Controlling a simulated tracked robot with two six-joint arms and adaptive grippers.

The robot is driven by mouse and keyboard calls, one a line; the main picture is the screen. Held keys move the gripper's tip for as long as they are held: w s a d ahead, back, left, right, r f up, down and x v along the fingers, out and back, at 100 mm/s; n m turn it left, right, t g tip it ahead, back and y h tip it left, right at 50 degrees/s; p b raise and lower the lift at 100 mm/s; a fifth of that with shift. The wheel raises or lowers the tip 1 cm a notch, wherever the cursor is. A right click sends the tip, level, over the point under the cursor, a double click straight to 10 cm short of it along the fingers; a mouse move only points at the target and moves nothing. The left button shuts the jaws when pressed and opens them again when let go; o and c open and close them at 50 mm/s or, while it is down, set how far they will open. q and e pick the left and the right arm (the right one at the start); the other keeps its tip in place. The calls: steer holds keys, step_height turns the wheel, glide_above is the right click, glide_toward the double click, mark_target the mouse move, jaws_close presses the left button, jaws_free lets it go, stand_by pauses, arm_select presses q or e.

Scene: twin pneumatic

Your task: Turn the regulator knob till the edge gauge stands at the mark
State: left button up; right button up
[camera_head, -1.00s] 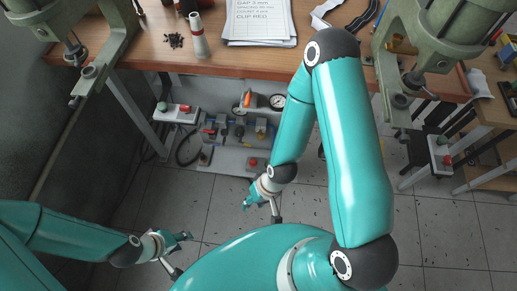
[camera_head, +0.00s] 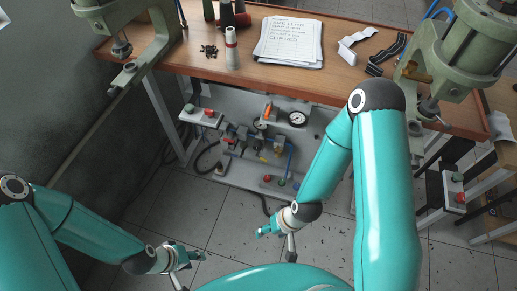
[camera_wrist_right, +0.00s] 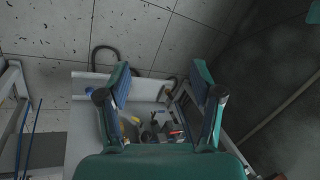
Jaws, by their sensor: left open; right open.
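A white round gauge (camera_head: 297,118) with a dark rim is on the pneumatic panel (camera_head: 240,172) under the bench. Its needle and any mark are too small to read. Several valve and regulator parts (camera_head: 240,140) sit left of it; I cannot tell which is the regulator knob. My left gripper (camera_head: 190,257) is open and empty over the floor, in front of the panel. My right gripper (camera_head: 266,231) is open and empty, nearer than the panel and apart from it. In the right wrist view its fingers (camera_wrist_right: 162,95) stand wide apart, with small panel parts (camera_wrist_right: 150,128) visible between them.
The wooden bench (camera_head: 210,66) spans above the panel, with papers (camera_head: 289,42) and a red-white cylinder (camera_head: 231,48) on it. Green presses (camera_head: 135,65) stand at both ends. Button boxes (camera_head: 201,116) hang below.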

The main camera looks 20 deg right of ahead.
steer(key=w+f+t+h+b, duration=0.1)
steer(key=w+f+t+b, duration=0.2)
steer(key=w+f+b, duration=0.55)
steer(key=m+t+h+b, duration=0.2)
steer(key=t+h+b, duration=1)
steer(key=b, duration=1.6)
glide_toward(257, 150)
steer(key=shift+g+h, duration=0.4)
steer(key=shift+g, duration=0.1)
steer(key=b+x, duration=0.1)
steer(key=x, duration=0.2)
steer(key=b+x, duration=0.1)
steer(key=x, duration=0.3)
steer(key=b+x, duration=0.1)
steer(key=x, duration=0.2)
steer(key=shift+w+r, duration=0.35)
steer(key=shift+w, duration=0.15)
